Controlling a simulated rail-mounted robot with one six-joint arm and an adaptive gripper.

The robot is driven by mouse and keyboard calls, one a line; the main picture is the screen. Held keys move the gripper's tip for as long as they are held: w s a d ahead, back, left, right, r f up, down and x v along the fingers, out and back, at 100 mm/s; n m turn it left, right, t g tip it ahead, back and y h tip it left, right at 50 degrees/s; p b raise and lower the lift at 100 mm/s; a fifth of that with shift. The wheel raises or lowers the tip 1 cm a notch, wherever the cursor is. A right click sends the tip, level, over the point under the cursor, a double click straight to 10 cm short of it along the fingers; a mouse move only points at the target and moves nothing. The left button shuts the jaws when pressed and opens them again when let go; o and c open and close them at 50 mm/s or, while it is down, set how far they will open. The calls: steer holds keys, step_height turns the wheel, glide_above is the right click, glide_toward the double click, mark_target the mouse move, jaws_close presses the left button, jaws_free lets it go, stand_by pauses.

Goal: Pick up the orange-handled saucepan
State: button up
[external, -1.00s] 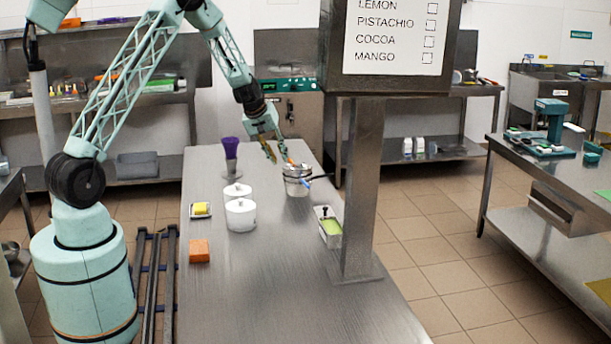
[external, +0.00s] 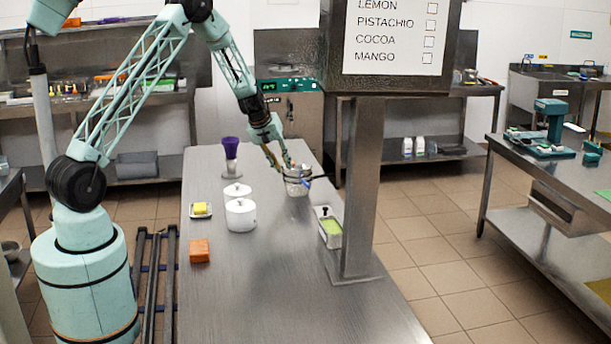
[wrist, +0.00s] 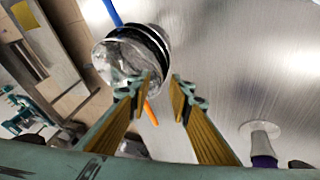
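Several metal saucepans stand stacked on the steel table (external: 290,290), and the stack (external: 298,186) is toward its far end. In the wrist view the stack's round steel pan (wrist: 122,62) is at upper left. An orange handle (wrist: 151,114) points back into the gap between my fingers, nearer the left finger. A blue handle (wrist: 112,12) sticks out on the opposite side. My gripper (external: 279,163) is open, fingers pointing down beside the stack; in the wrist view the fingertips (wrist: 162,84) are apart. I cannot tell whether a finger touches the handle.
A tub with green contents (external: 329,228) is in front, beside the sign post (external: 361,200). An orange block (external: 200,250) and yellow block (external: 200,209) lie left. The front tabletop is clear.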

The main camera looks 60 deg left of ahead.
steer(key=shift+c, duration=0.3)
jaws_close()
steer(key=shift+r, duration=0.2)
step_height(320, 180, up, 10)
steer(key=p, duration=0.5)
steer(key=shift+f, duration=0.2)
stand_by(0.4)
stand_by(0.4)
